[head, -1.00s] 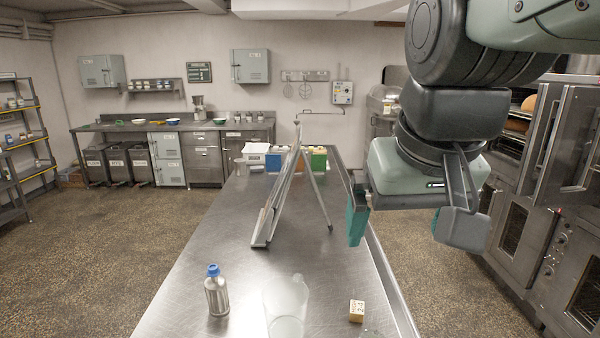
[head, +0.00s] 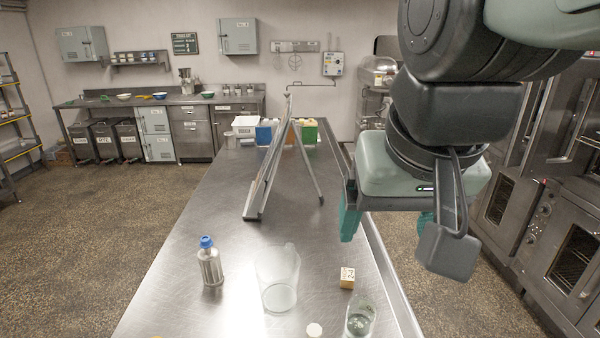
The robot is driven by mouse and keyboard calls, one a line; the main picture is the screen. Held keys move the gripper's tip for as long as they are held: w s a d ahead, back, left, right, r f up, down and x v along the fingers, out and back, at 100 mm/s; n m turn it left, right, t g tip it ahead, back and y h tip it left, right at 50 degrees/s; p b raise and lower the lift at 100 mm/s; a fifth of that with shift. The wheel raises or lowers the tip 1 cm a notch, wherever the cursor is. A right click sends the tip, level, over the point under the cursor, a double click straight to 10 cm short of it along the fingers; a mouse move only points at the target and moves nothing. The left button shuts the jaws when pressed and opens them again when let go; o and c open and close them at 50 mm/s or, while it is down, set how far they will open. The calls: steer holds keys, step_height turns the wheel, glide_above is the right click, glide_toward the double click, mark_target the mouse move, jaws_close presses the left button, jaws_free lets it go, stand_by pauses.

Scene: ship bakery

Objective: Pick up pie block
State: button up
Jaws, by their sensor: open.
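A small pale wooden block (head: 347,278) with dark printing on its faces sits on the metal table, right of the clear jug. I cannot read the printing, so I cannot tell for sure that it is the pie block. My gripper (head: 388,222) hangs above the table's right edge, higher than the block and apart from it. Its teal fingers are spread wide, with nothing seen between them. The right finger is partly hidden behind my wrist parts.
A glass beaker (head: 360,318) and a small white disc (head: 314,330) are nearer. A metal easel-like stand (head: 266,185) rises farther back.

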steer(key=w+m+g, duration=0.2)
steer(key=w, duration=0.5)
steer(key=m+g+y, duration=0.3)
steer(key=m+y, duration=0.7)
steer(key=m, duration=0.3)
glide_above(349, 273)
steer(key=s+d, duration=0.2)
steer(key=d, duration=0.2)
step_height(349, 273, down, 27)
steer(key=d+f+m+t+y, duration=0.1)
steer(key=f, duration=0.3)
steer(key=d+f+m+t+y, duration=0.1)
steer(key=d+f+m, duration=0.1)
steer(key=f, duration=0.3)
steer(key=d+f+m+y, duration=0.1)
steer(key=d+f, duration=0.1)
steer(key=f, duration=0.2)
steer(key=shift+w+d+f+m+t, duration=0.15)
steer(key=shift+w+f+m+t, duration=0.05)
steer(key=shift+m+t, duration=0.2)
steer(key=shift+f, duration=0.3)
steer(key=x, duration=1)
steer(key=shift+s+a, duration=0.15)
steer(key=shift+a, duration=0.2)
steer(key=c, duration=1.1)
